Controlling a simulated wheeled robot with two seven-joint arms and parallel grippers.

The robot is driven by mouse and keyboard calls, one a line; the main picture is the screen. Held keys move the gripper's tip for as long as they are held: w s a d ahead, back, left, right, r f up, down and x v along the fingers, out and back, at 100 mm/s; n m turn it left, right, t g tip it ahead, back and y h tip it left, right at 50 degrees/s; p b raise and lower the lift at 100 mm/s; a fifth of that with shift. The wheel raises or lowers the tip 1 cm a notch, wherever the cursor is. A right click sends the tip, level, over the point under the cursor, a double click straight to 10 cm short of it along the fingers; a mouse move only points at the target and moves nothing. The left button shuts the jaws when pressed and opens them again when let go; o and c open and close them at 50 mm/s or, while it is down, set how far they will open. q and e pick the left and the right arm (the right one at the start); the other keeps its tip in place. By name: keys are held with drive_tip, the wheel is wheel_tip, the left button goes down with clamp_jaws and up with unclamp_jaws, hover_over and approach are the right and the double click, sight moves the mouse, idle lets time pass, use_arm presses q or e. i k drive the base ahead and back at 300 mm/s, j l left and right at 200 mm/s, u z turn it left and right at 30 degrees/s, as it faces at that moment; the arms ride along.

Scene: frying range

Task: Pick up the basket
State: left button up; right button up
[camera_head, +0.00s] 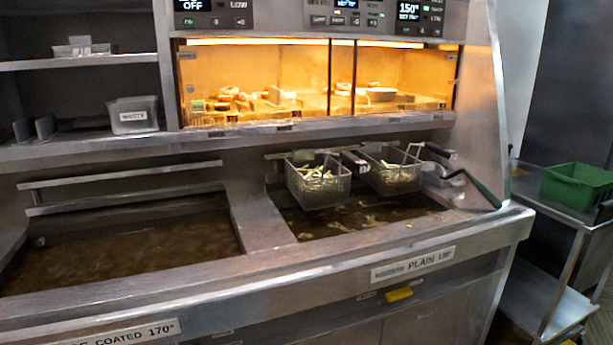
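Two wire baskets hang side by side on the rail above the right oil vat (375,220). The left basket (318,188) holds pale fries or chips. The right basket (392,176) also holds some pale food. Dark handles stick out from the baskets; one long handle with a dark green grip (482,190) reaches to the right over the fryer's edge. Neither of my grippers shows in the head view.
The left oil vat (130,245) is open with no basket. A lit warming cabinet (315,85) with food stands above. A green bin (577,187) sits on a metal cart at the right. A small labelled container (133,115) stands on the left shelf.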

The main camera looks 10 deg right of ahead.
sight(316, 180)
drive_tip(key=i+l, duration=0.15)
drive_tip(key=l, duration=0.35)
drive_tip(key=i+l+u, duration=0.1)
drive_tip(key=l, duration=0.4)
drive_tip(key=i+l, duration=0.15)
drive_tip(key=l, duration=0.35)
drive_tip(key=i+l, duration=0.1)
drive_tip(key=l, duration=0.4)
drive_tip(key=i+l+u, duration=0.1)
drive_tip(key=l, duration=0.4)
drive_tip(key=i+l, duration=0.15)
drive_tip(key=l, duration=0.35)
